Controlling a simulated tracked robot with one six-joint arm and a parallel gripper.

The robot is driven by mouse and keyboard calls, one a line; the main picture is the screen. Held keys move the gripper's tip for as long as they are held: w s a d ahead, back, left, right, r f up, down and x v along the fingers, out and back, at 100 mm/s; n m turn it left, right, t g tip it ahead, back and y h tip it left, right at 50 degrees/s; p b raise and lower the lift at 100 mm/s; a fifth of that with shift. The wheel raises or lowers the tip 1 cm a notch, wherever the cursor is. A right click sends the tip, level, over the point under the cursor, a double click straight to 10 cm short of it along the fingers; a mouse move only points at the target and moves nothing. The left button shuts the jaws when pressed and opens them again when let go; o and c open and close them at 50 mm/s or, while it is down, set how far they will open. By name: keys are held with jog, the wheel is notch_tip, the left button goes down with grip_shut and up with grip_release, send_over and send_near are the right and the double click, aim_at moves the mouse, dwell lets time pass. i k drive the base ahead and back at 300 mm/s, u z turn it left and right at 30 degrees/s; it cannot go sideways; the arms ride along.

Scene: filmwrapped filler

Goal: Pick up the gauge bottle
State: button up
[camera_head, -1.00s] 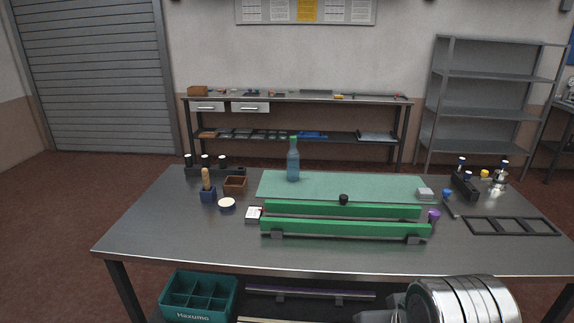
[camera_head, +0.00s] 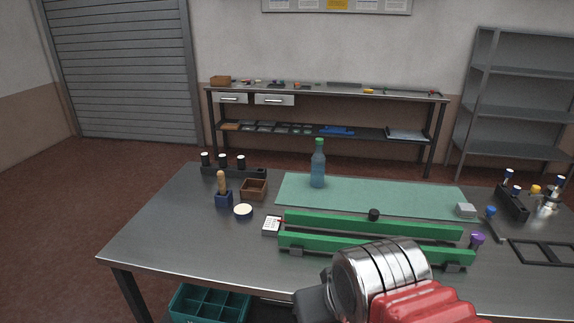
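A blue, see-through bottle (camera_head: 318,166) with a green cap stands upright on the green mat (camera_head: 400,193), near its back left part. It is the only bottle I can make out, and its whole height shows. Part of my own arm, silver with a red section, fills the bottom of the picture, in front of the table edge. My gripper's fingertips do not show, so its opening and its distance from the bottle cannot be seen. Nothing touches the bottle.
To the left are a brush in a blue holder (camera_head: 224,198), a brown box (camera_head: 253,188) and a white-topped dish (camera_head: 243,211). The table's left front (camera_head: 170,250) is clear.

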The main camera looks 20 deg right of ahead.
aim_at(318, 160)
jog(key=u, duration=0.5)
jog(key=i, duration=1)
jog(key=u, duration=0.3)
